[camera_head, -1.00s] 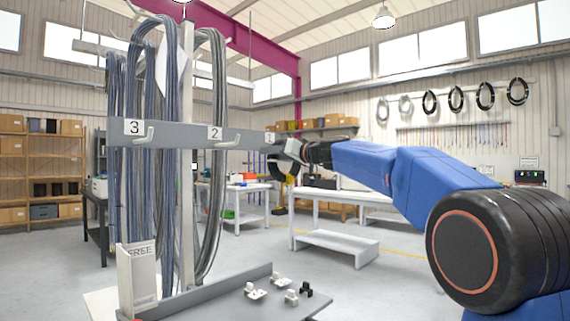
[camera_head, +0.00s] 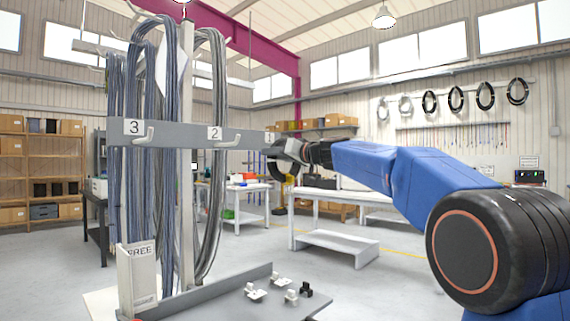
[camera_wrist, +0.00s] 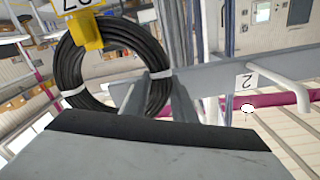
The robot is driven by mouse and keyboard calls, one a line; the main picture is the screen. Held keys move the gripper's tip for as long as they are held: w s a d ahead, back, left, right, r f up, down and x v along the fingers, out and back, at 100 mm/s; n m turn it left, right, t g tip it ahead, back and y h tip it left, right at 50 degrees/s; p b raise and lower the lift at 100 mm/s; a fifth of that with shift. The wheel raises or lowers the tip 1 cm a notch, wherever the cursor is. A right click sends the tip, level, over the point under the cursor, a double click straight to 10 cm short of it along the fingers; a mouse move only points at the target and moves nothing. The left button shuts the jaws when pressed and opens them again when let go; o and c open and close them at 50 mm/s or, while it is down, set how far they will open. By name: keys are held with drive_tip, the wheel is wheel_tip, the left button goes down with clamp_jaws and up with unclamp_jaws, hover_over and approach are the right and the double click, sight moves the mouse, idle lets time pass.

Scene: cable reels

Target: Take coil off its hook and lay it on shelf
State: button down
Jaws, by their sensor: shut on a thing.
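The black coil (camera_wrist: 152,68) has white ties and a yellow tag (camera_wrist: 92,30), and fills the upper left of the wrist view. In the head view the coil (camera_head: 287,177) shows small and partly covered at the rack's position 1, by the end of the grey bar. My gripper (camera_head: 287,150) is at the coil's upper part and shut on it. A white bench with a low shelf (camera_head: 336,241) stands behind.
The grey bar (camera_head: 182,137) carries hooks 2 and 3 in front of long hanging cable bundles (camera_head: 150,200). A holder marked FREE (camera_head: 138,280) and small fittings (camera_head: 290,297) are at the rack's base. Other coils hang on the far wall. Open floor lies right of the rack.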

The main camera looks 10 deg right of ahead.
sight(274, 145)
drive_tip(key=shift+r, duration=0.2)
idle(0.5)
drive_tip(key=shift+r, duration=1.9)
drive_tip(key=shift+r, duration=0.15)
drive_tip(key=shift+s+d, duration=0.1)
drive_tip(key=shift+v, duration=1.4)
drive_tip(key=shift+v, duration=2.25)
drive_tip(key=v, duration=0.7)
drive_tip(key=shift+s, duration=0.2)
